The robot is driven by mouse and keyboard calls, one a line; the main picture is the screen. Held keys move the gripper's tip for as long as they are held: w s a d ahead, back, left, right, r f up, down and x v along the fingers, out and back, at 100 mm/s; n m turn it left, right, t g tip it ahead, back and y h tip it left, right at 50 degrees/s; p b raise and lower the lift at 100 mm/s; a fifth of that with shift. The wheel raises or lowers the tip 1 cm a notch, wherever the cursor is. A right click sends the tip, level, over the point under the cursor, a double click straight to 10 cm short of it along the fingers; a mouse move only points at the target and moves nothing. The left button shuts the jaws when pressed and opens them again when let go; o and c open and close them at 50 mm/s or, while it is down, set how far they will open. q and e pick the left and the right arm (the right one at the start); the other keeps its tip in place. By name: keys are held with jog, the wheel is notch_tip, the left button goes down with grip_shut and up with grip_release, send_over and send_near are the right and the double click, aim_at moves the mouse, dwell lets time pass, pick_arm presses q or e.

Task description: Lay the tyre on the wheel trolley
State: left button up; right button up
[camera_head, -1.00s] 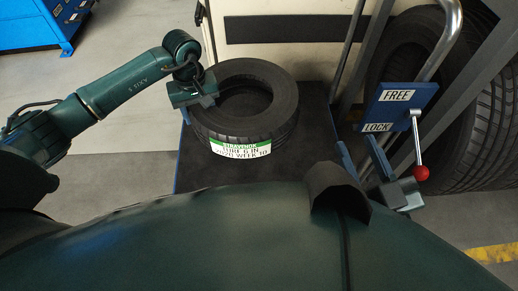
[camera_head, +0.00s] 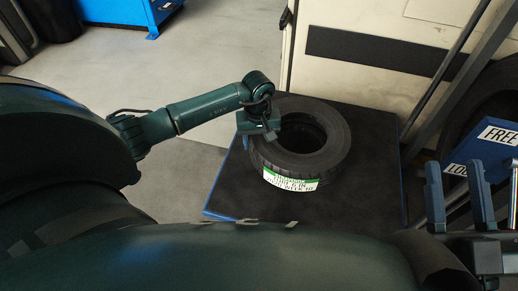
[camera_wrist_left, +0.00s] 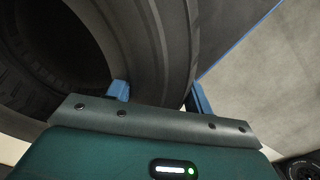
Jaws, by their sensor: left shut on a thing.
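The black tyre (camera_head: 338,159) has a green and white label on its near side. It lies flat over the dark, blue-edged top of the wheel trolley (camera_head: 370,205); I cannot tell if its whole underside touches. My left gripper (camera_head: 270,135) is shut on the tyre's left wall. In the left wrist view one blue finger is inside the tyre's opening and the other outside its tread (camera_wrist_left: 165,50). My right gripper (camera_head: 455,180) is open and empty at the right, its two blue fingers apart, beside the trolley. The trolley's near edge is partly hidden by my body.
A blue FREE/LOCK sign (camera_head: 478,152) stands at the right, partly behind my right gripper. A cream panel with a dark strip (camera_head: 385,60) stands behind the trolley. Another large tyre is at the right edge. Grey floor (camera_head: 215,60) is clear at the left; a blue cabinet (camera_head: 120,12) is beyond.

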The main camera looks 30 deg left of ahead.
pick_arm(q)
notch_tip(320, 180, down, 3)
jog(key=shift+r+b, duration=0.2)
jog(key=shift+b, duration=0.35)
jog(key=shift+f, duration=0.3)
jog(key=shift+w+r, duration=0.1)
pick_arm(e)
jog(key=shift+d+r+n+y, duration=0.1)
jog(key=shift+r+n+y, duration=0.8)
pick_arm(q)
jog(key=o, duration=1.6)
jog(key=shift+f, duration=0.25)
jog(key=shift+c, duration=0.2)
pick_arm(e)
jog(key=shift+r+t, duration=0.15)
jog(key=shift+t, duration=0.15)
pick_arm(q)
jog(key=shift+r, duration=0.1)
pick_arm(e)
jog(key=shift+r, duration=0.1)
